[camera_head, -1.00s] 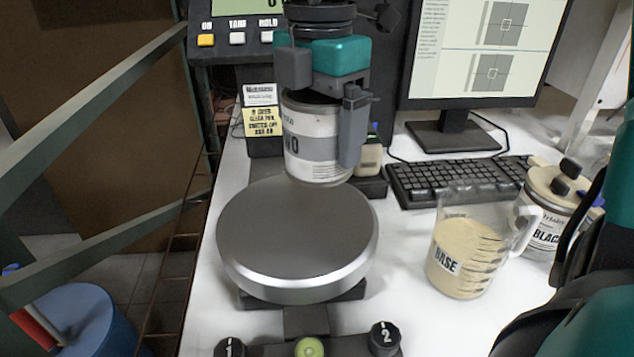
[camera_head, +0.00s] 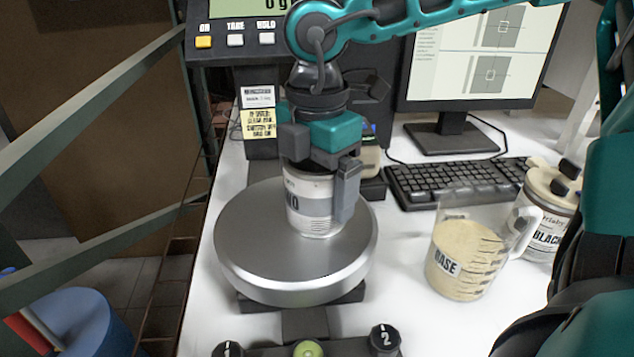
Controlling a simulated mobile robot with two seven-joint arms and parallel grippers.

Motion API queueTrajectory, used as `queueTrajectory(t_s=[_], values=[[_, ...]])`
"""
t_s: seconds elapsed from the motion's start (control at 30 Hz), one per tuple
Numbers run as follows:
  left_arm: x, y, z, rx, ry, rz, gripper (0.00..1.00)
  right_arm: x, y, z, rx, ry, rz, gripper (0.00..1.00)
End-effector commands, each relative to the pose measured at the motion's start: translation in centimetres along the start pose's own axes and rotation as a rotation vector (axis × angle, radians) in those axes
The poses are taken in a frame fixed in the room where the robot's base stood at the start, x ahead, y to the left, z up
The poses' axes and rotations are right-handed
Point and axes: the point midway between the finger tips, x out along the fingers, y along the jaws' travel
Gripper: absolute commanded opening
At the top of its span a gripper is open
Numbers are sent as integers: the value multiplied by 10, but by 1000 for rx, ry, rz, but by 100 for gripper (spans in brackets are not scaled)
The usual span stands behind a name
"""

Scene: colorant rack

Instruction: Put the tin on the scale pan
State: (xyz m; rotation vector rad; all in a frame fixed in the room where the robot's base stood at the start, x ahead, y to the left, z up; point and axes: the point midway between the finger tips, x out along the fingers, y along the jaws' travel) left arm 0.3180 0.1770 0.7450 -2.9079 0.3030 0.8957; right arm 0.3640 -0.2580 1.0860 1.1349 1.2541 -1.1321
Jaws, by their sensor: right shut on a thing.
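The tin (camera_head: 309,207) is a white and grey cylinder with a dark-lettered label. It is upright, low over the right half of the scale pan (camera_head: 257,263), a round grey metal disc. Its base looks to be at the pan surface; I cannot tell whether it bears on it. My right gripper (camera_head: 322,192) comes down from above and is shut on the tin, with a grey finger along its right side. The tin's top is hidden by the gripper. My left gripper is not in view.
The scale display (camera_head: 262,14) stands behind. A jug marked BASE (camera_head: 462,262), a jar marked BLACK (camera_head: 545,215), a keyboard (camera_head: 450,181) and a monitor (camera_head: 480,60) are to the right. Knobs 1 (camera_head: 228,349) and 2 (camera_head: 385,339) flank a green button (camera_head: 307,349) in front.

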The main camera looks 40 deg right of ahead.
Motion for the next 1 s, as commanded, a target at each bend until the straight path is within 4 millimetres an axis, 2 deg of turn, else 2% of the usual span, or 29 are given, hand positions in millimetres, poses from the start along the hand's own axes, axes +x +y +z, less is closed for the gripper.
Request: queueTrajectory(t_s=[0.13, 0.47, 0.57, 0.8, 1.0], values=[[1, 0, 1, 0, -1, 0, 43, 1, 0, 0, 0, 0, -1, 100], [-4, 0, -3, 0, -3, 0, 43, -5, 0, 0, 0, -1, 1, 100], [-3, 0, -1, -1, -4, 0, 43, -21, 1, 0, 0, -3, 5, 100], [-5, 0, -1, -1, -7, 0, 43, -75, 1, 0, 1, -3, 5, 100], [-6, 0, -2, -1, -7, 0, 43, -108, 1, 0, -1, -3, 0, 100]])
